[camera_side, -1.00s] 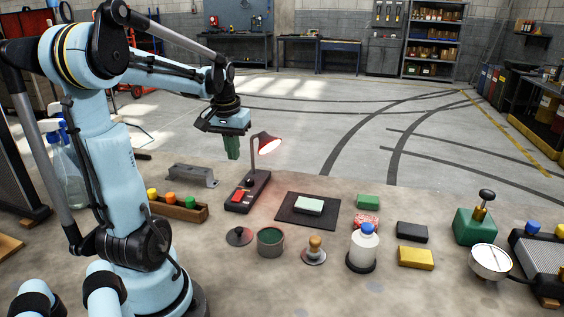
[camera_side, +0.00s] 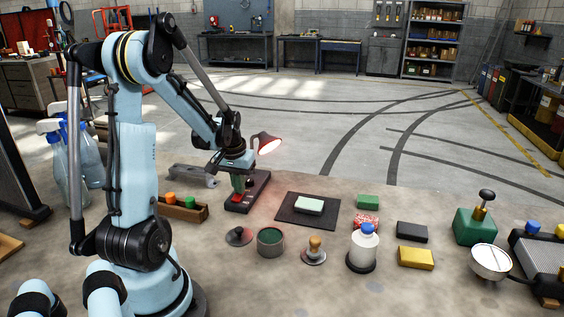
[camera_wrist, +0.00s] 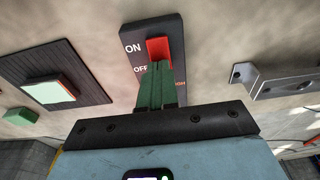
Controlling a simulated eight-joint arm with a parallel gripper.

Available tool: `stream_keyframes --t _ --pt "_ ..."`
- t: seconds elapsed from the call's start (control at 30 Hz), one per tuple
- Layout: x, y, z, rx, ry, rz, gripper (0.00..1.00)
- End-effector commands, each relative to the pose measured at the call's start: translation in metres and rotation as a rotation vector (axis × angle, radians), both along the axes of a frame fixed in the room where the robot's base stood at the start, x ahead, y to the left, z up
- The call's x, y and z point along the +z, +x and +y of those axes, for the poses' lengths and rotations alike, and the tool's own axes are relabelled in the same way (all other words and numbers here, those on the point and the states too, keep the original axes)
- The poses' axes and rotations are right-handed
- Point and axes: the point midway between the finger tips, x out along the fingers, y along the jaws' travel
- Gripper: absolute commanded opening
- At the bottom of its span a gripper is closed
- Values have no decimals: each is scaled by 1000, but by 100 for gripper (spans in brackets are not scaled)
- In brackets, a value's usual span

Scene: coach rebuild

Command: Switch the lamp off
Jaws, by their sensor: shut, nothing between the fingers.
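The lamp (camera_side: 265,139) stands behind my gripper in the side view, and the inside of its reddish shade looks bright. Its dark base (camera_side: 262,180) carries a red rocker switch (camera_wrist: 158,47). The wrist view shows white ON and OFF labels to the left of the rocker. My gripper (camera_side: 238,191) is shut and empty, its green fingers pointing down over the base. In the wrist view the fingertips (camera_wrist: 158,65) overlap the rocker's end beside the OFF label. I cannot tell whether they touch it. The fingers hide that end of the rocker.
A wooden block tray (camera_side: 183,212) lies front left of the lamp, and a grey metal bracket (camera_side: 190,173) behind it. A dark mat (camera_side: 287,211) with a pale green block (camera_side: 309,205) is to the right. A tin (camera_side: 270,243) and a lidlike knob (camera_side: 239,237) stand in front.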

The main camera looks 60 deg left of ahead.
Motion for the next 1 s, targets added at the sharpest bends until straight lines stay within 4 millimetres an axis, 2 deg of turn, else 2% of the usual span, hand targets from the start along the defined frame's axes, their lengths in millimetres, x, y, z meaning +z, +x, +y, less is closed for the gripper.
stream_keyframes --t 1.0 --pt "-14 8 8 0 -69 67 0"
